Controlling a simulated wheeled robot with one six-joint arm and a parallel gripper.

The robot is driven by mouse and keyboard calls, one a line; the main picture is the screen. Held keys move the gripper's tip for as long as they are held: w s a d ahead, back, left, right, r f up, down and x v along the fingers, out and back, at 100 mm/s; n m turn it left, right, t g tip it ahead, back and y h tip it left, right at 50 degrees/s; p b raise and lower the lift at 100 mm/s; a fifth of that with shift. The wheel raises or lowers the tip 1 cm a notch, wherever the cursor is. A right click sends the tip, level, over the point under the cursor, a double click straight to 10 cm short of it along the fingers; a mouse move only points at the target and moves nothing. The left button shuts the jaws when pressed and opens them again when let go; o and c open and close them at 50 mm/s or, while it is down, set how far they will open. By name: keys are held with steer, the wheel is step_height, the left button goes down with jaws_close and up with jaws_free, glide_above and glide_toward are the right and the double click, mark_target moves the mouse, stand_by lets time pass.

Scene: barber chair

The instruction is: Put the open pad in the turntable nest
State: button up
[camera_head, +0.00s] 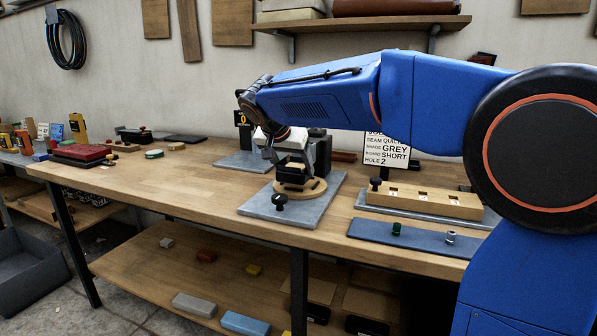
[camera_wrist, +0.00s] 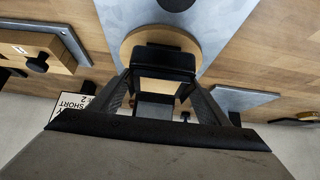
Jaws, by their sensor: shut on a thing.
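My gripper (camera_head: 291,162) is shut on a dark pad (camera_head: 292,175), over the round wooden turntable (camera_head: 318,187). In the wrist view the fingers (camera_wrist: 163,84) lie on both sides of the pad (camera_wrist: 160,57), which shows a black edge and a tan area below it. The turntable disc (camera_wrist: 130,45) shows around the far side of the pad. The nest is hidden under the pad, and I cannot tell whether the pad touches the disc or is seated. The turntable stands on a grey plate (camera_head: 262,208) with a black knob (camera_head: 280,201) at its front.
A wooden block with white-marked slots (camera_head: 440,203) stands right of the turntable, with a blue-grey mat (camera_head: 370,233) before it holding a green peg and a metal peg. An order sign (camera_head: 388,150) stands behind.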

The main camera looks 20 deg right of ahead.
mark_target(297, 165)
steer(key=shift+w+d+f, duration=0.65)
steer(key=shift+w+f, duration=0.1)
steer(key=shift+w, duration=0.15)
steer(key=shift+w+d+f, duration=0.65)
steer(key=shift+w+f, duration=0.1)
steer(key=shift+w, duration=0.1)
steer(key=o, duration=1.3)
steer(key=shift+o, duration=0.2)
steer(key=shift+r, duration=0.1)
steer(key=v, duration=1.2)
